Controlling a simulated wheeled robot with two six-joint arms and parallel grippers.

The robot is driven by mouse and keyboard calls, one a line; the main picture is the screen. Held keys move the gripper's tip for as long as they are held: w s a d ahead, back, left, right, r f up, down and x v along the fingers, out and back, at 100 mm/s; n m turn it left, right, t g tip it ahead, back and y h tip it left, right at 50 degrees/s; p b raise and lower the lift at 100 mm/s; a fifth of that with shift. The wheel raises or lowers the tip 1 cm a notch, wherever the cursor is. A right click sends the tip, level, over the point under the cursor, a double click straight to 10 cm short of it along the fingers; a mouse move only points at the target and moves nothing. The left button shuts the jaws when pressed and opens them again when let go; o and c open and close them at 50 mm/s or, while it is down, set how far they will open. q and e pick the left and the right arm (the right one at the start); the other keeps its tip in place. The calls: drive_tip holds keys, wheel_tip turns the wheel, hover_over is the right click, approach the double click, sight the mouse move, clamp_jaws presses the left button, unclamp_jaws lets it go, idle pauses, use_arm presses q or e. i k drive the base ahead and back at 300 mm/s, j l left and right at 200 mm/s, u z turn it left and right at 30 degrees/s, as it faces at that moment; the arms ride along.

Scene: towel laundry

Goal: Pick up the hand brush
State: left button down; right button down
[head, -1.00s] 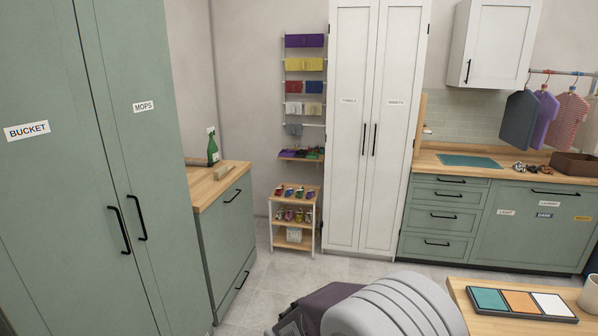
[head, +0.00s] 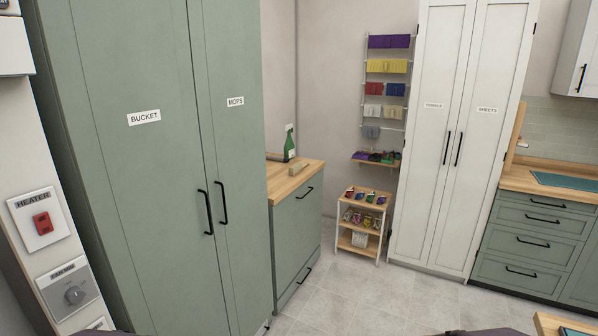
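I cannot clearly make out a hand brush. A small light-brown, wood-coloured object (head: 298,168) lies on the wooden counter (head: 285,186) in the middle of the head view; it is too small to tell whether it is the brush. A green bottle (head: 289,146) stands behind it. Neither of my grippers shows, so I cannot see whether they hold anything.
A tall green cabinet labelled BUCKET and MOPS (head: 165,190) stands shut at the left. A heater switch (head: 41,222) is left of it. A small shelf rack (head: 361,222), a white cabinet (head: 468,70) and green drawers (head: 525,240) stand beyond. Grey tiled floor (head: 365,300) is clear.

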sight(298, 167)
drive_tip(key=i+l, duration=0.2)
drive_tip(key=i, duration=0.3)
drive_tip(key=i+l+u, duration=0.1)
drive_tip(key=i, duration=0.45)
drive_tip(key=i+l, duration=0.3)
drive_tip(key=i, duration=0.2)
drive_tip(key=i+l+u, duration=0.1)
drive_tip(key=i, duration=0.4)
drive_tip(key=i+l, duration=0.35)
drive_tip(key=i, duration=0.15)
